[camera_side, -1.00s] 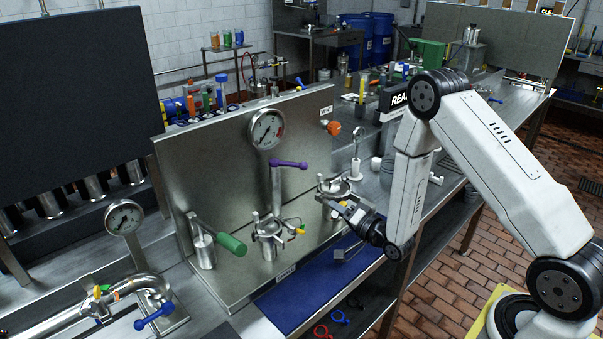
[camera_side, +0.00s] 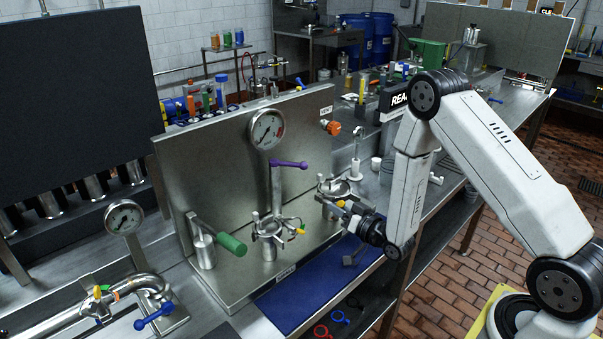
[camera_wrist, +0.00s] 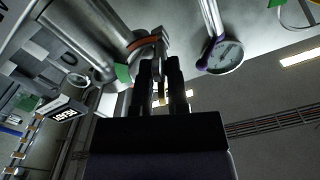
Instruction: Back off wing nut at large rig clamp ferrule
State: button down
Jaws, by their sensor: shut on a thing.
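The large steel clamp ferrule (camera_side: 335,187) stands upright on the steel rig, right of the purple-handled valve. My gripper (camera_side: 343,204) is at its front right side, with a small yellow spot by the fingertips. In the wrist view, my gripper (camera_wrist: 161,70) has its two dark fingers close together at the clamp end. An orange band (camera_wrist: 145,42) runs round the big steel cylinder (camera_wrist: 85,30) there. My gripper is shut on the wing nut, which is mostly hidden between the fingers; a small tan piece shows there.
A smaller clamp (camera_side: 267,228) stands left, under the purple lever (camera_side: 288,164). A green-handled lever (camera_side: 232,244) is further left. The steel back panel (camera_side: 215,160) rises behind.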

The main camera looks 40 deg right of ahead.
dwell(0.3)
jog(key=c, duration=0.7)
grip_release()
jog(key=shift+c, duration=0.2)
jog(key=shift+s, duration=0.1)
jog(key=s, duration=0.7)
jog(key=shift+s, duration=0.35)
